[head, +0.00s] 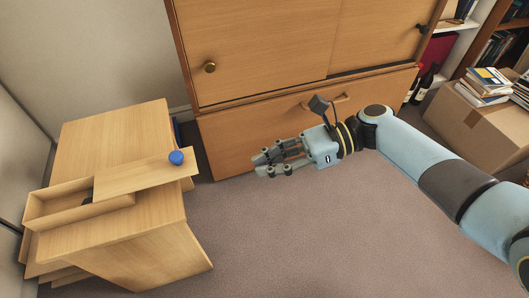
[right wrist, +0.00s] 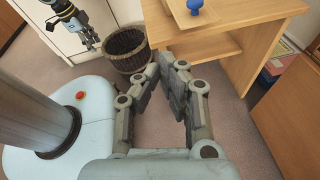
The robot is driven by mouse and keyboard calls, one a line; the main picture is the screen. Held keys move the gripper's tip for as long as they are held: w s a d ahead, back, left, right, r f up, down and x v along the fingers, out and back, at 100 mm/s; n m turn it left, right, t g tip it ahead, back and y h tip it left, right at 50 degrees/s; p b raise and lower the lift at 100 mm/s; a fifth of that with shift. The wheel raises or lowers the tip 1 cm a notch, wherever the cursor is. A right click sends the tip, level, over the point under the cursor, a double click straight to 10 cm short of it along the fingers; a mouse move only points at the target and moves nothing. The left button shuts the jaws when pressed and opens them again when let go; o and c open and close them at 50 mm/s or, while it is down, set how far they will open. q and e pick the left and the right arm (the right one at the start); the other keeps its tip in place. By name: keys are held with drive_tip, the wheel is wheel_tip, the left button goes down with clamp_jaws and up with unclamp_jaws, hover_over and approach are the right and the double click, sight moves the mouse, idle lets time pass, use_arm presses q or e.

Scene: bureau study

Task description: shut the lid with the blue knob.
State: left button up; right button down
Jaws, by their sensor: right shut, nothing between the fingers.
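The lid (head: 143,174) is a flat wooden panel with a blue knob (head: 176,158). It lies partly over an open-topped wooden box (head: 62,216) on a small wooden cabinet (head: 110,128) and sticks out to the right. The box's left part is uncovered, with a small dark item inside. My right gripper (head: 259,166) is shut and empty, right of the knob and apart from it. In the right wrist view its fingers (right wrist: 170,62) point toward the cabinet, and the knob (right wrist: 195,6) shows at the top. My left gripper (right wrist: 91,40) shows small there; its jaws are unclear.
A large wooden cupboard (head: 260,45) with knobs and a drawer stands behind my right gripper. A cardboard box (head: 485,125) with books is at the far right. A slatted wooden bucket (right wrist: 128,50) stands on the floor. The carpet (head: 300,240) in front is clear.

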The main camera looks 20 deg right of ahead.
drive_tip(key=w+r+b, duration=0.1)
drive_tip(key=w, duration=0.3)
drive_tip(key=n+b, duration=0.1)
drive_tip(key=b, duration=0.5)
approach(183, 154)
drive_tip(key=shift+t+y, duration=0.3)
drive_tip(key=x, duration=0.6)
drive_tip(key=shift+s+f, duration=0.2)
use_arm(q)
drive_tip(key=w+d+r+t, duration=0.1)
drive_tip(key=w+d+r, duration=0.2)
drive_tip(key=w+r, duration=0.1)
drive_tip(key=shift+w+d+r+t, duration=0.2)
drive_tip(key=shift+w+r+t, duration=0.1)
drive_tip(key=shift+r, duration=0.55)
use_arm(e)
drive_tip(key=shift+w+a, duration=0.1)
drive_tip(key=shift+a, duration=0.5)
